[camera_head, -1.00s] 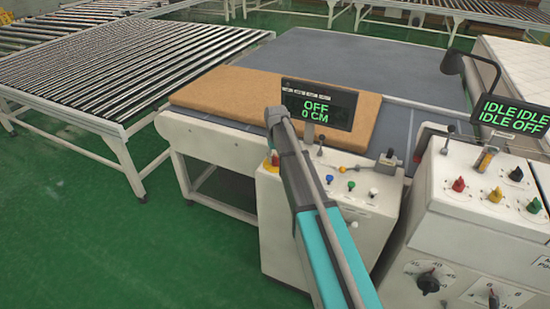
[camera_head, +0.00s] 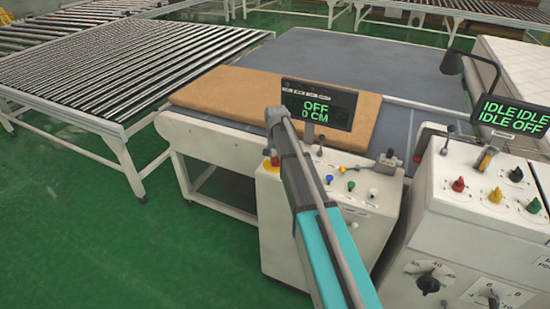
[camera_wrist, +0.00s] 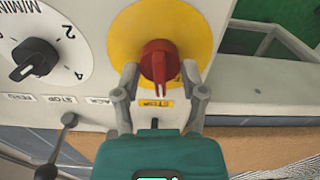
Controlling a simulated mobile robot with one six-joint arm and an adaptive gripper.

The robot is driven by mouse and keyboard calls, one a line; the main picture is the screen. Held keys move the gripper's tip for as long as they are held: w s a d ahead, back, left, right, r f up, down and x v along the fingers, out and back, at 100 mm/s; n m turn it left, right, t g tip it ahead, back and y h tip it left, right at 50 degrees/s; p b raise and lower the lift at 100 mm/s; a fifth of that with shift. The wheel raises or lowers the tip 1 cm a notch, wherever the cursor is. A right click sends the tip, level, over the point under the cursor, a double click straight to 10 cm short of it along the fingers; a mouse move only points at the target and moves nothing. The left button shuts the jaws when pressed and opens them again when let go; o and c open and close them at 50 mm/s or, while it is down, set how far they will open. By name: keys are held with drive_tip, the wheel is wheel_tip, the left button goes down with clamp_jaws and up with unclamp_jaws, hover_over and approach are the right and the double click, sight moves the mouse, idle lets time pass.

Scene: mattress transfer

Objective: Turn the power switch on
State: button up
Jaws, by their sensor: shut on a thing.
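The power switch is a red rotary knob (camera_wrist: 157,56) on a yellow round plate (camera_wrist: 124,38), seen in the wrist view on a pale cabinet face. My gripper (camera_wrist: 160,72) is shut on the red knob, with one fingertip on each side of it. In the head view, part of the yellow plate (camera_head: 267,165) shows at the upper left of the control cabinet (camera_head: 279,225). My arm covers much of this area there, and the fingers are hidden. The display (camera_head: 332,103) above the cabinet reads OFF and 0 CM.
A black pointer dial (camera_wrist: 35,60) and a ball-ended lever (camera_wrist: 68,120) are left of the knob in the wrist view. A brown mattress pad (camera_head: 225,92) lies on the grey table behind. A second control cabinet (camera_head: 455,230) stands right. Green floor is free at left.

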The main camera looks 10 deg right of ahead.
drive_tip(key=m, duration=0.5)
drive_tip(key=shift+m, duration=0.3)
drive_tip(key=m, duration=0.4)
drive_tip(key=shift+a+m, duration=0.1)
drive_tip(key=shift+m, duration=0.3)
drive_tip(key=shift+w, duration=0.1)
drive_tip(key=o, duration=1.2)
drive_tip(key=shift+c, duration=0.2)
drive_tip(key=shift+r, duration=0.1)
